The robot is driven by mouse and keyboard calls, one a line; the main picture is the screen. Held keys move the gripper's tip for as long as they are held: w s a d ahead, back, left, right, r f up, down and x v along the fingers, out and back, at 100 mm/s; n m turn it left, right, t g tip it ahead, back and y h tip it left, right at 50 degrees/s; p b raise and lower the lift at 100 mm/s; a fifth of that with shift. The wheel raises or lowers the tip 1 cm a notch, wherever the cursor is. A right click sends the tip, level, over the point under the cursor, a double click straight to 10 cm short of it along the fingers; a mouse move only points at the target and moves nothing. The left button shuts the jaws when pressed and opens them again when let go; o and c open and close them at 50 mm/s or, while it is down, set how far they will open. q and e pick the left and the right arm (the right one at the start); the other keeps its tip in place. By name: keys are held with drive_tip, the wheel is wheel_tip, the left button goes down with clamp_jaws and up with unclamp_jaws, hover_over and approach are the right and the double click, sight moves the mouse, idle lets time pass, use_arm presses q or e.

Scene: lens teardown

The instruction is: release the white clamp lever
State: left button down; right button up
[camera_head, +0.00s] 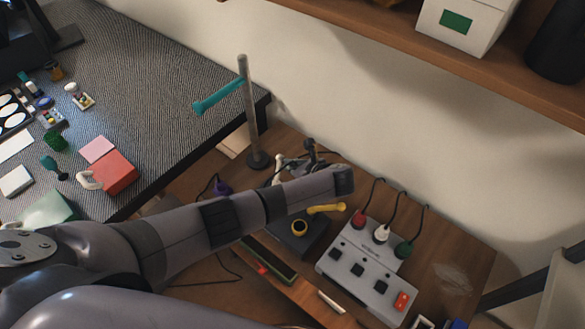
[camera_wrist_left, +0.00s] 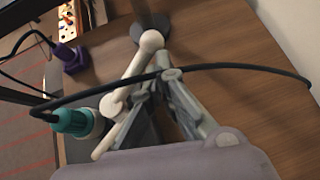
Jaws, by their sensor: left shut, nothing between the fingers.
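The white clamp lever (camera_wrist_left: 133,70) is a pale bar with rounded knobs in the left wrist view. It slants from a knob near the grey post base down beside my fingers. My left gripper (camera_wrist_left: 163,78) is shut and empty, its grey fingertips close to the lever's right side. I cannot tell if they touch it. A dark cable crosses in front of the fingers. In the head view, my left gripper (camera_head: 292,163) is small and partly hidden behind my forearm, near the foot of the post (camera_head: 250,110). My right gripper is not in view.
A teal arm (camera_head: 219,95) sticks out from the post. A yellow lever (camera_head: 326,208) is below my wrist. A grey switch box (camera_head: 366,270) with cables stands at right. A purple plug (camera_wrist_left: 71,57) and a teal-and-white part (camera_wrist_left: 80,121) are left of the fingers.

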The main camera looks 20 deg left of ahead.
use_arm(q)
drive_tip(key=shift+w+a+n+g+p, duration=0.2)
drive_tip(key=shift+a+n+g+p, duration=0.4)
drive_tip(key=shift+a, duration=0.35)
drive_tip(key=v, duration=1.2)
drive_tip(key=shift+f, duration=0.2)
drive_tip(key=shift+d, duration=0.15)
